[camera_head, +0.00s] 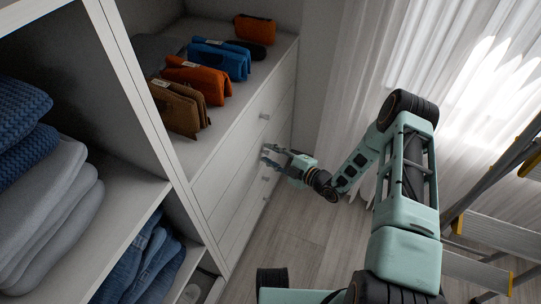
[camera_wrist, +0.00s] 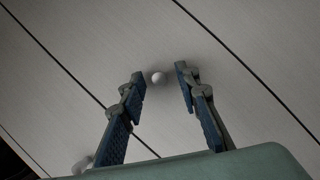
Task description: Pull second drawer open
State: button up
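The white drawer unit stands in the middle of the head view, and its drawer fronts look flush and closed. The second drawer (camera_head: 240,185) is the front that my gripper (camera_head: 265,154) faces. Whether the fingertips touch the drawer front cannot be told.
Several folded pouches (camera_head: 200,78) lie on top of the unit. A ladder (camera_head: 500,190) stands at the right. The wood floor (camera_head: 290,235) before the drawers is clear.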

grip_shut()
jog(key=shift+d, duration=0.15)
dwell(0.4)
